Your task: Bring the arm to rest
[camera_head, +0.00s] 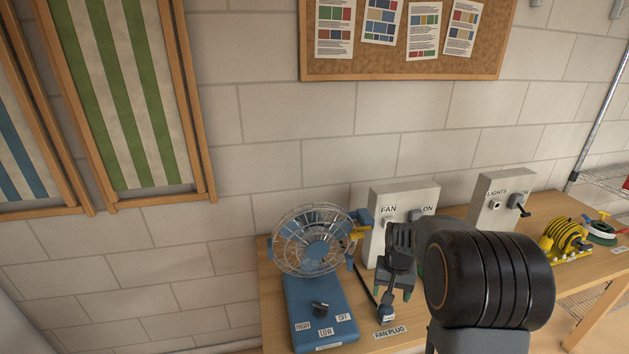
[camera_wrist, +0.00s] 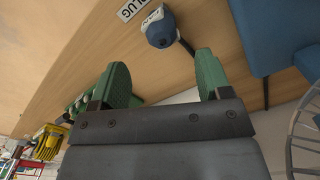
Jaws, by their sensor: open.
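My gripper (camera_head: 394,285) hangs over the workbench in front of the fan box. Its two green fingers stand apart with nothing between them, as the wrist view also shows (camera_wrist: 163,82). A blue plug (camera_wrist: 160,28) with a dark cord lies on the wooden bench beyond the fingertips, apart from them. In the head view the plug (camera_head: 387,314) sits just below my gripper, beside the FAN PLUG label (camera_head: 391,332). My dark arm hides part of the bench to the right.
The blue fan (camera_head: 314,310) with its wire cage (camera_head: 313,240) stands close to the left of my gripper. The FAN box (camera_head: 375,205) and LIGHTS box (camera_head: 490,205) stand behind. A yellow reel (camera_head: 566,240) is at right. The wall above is clear up to the corkboard (camera_head: 420,70).

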